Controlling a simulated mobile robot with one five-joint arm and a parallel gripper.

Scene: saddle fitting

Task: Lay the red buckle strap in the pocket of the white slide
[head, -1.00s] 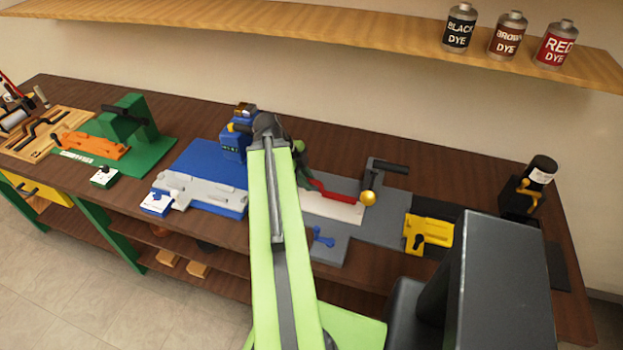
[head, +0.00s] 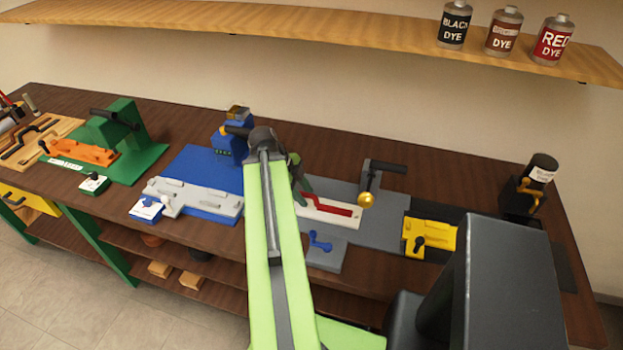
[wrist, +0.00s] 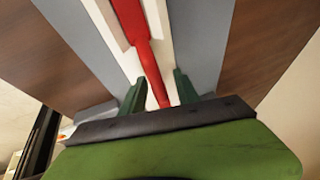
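The red buckle strap (head: 330,208) lies along the white slide (head: 345,221) on the grey fixture. In the wrist view the strap (wrist: 150,65) runs lengthwise over the white slide (wrist: 108,18), its broad end between the pale edges of the pocket. I cannot tell whether it is fully seated along its length. My gripper (head: 303,188) is at the slide's left end, partly hidden behind my arm. In the wrist view my gripper (wrist: 160,80) is open, its green fingers on either side of the strap with gaps showing.
A black-handled lever with a brass ball (head: 367,199) stands just right of the slide. A blue knob (head: 320,243) is in front. A yellow block (head: 430,237) sits farther right, a blue fixture (head: 195,170) to the left.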

